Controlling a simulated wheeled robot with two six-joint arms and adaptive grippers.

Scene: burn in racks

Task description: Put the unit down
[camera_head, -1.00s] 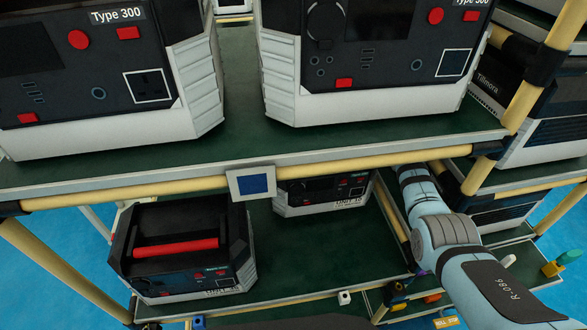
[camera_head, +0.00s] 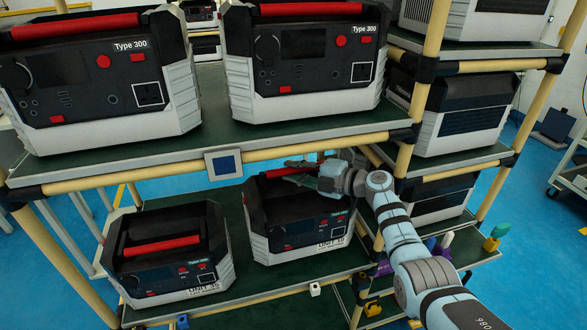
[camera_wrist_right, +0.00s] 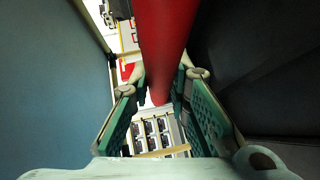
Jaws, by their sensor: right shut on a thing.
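A black and white unit (camera_head: 290,233) with a label that seems to read UNIT 16 is on the lower green shelf, at the right side. My right gripper (camera_head: 318,176) is shut on its red handle, above the unit's open top. The red handle (camera_wrist_right: 165,45) also shows in the right wrist view, running between the two green-padded fingers (camera_wrist_right: 160,98). I cannot tell whether the unit's base bears fully on the shelf. My left gripper is out of view.
A similar unit (camera_head: 165,265) stands to the left on the lower shelf (camera_head: 255,282), with a gap between. The upper shelf (camera_head: 215,138), edged by a cream tube, overhangs close above and carries two Type 300 units. A rack post (camera_head: 425,75) rises at the right.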

